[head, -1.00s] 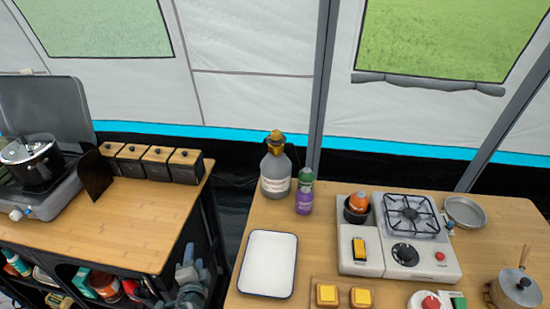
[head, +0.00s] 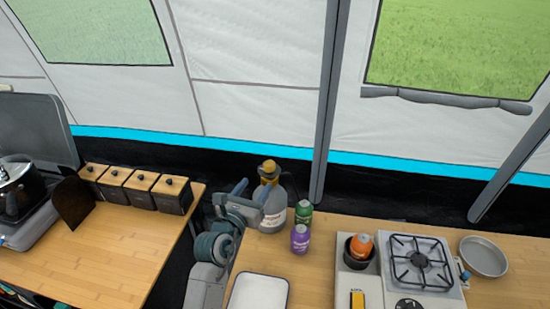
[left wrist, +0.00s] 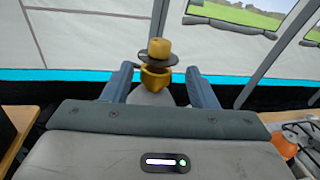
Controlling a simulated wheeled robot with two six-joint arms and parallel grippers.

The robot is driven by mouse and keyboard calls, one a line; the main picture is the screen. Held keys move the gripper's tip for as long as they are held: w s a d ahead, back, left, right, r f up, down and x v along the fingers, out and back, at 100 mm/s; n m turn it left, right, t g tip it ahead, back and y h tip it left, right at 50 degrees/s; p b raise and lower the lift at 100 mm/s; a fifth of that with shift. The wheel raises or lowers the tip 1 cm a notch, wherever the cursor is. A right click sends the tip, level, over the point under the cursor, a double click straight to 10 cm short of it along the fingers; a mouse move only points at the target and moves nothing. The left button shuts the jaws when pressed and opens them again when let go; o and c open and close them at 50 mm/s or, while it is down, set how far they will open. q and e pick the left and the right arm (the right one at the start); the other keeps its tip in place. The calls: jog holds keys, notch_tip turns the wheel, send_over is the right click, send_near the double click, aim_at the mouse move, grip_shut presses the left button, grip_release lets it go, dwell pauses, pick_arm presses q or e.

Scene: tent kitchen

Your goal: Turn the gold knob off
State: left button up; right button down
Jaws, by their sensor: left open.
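The gold knob (head: 268,166) sits on top of a grey bottle-shaped canister (head: 272,219) at the back left of the right-hand table. In the left wrist view the knob (left wrist: 158,47) shows with a dark disc and a gold collar below it. My left gripper (head: 256,188) is open and empty, at the canister's upper part. In the left wrist view its two fingers (left wrist: 160,80) stand either side of the gold collar, with gaps. The knob's top rises above the fingertips. I cannot tell how far the fingers reach around it. My right gripper is not in view.
A green bottle (head: 303,213) and a purple bottle (head: 300,239) stand just right of the canister. A white tray (head: 258,292) lies in front. A camp stove (head: 453,294) and a round pan (head: 484,256) are further right. Four-sided wooden-lidded boxes (head: 143,187) line the left table.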

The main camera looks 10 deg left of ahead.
aim_at(267, 169)
pick_arm(q)
jog(key=w, duration=0.1)
jog(key=w+p, duration=0.1)
jog(key=w, duration=0.1)
jog(key=w+d, duration=0.1)
jog(key=shift+w+r, duration=0.15)
jog(key=shift+r, duration=0.1)
jog(key=w, duration=0.3)
jog(key=w+p, duration=0.1)
jog(key=shift+w+d+f, duration=0.25)
jog(key=shift+d, duration=0.1)
jog(key=shift+w+d, duration=0.1)
jog(key=shift+w, duration=0.65)
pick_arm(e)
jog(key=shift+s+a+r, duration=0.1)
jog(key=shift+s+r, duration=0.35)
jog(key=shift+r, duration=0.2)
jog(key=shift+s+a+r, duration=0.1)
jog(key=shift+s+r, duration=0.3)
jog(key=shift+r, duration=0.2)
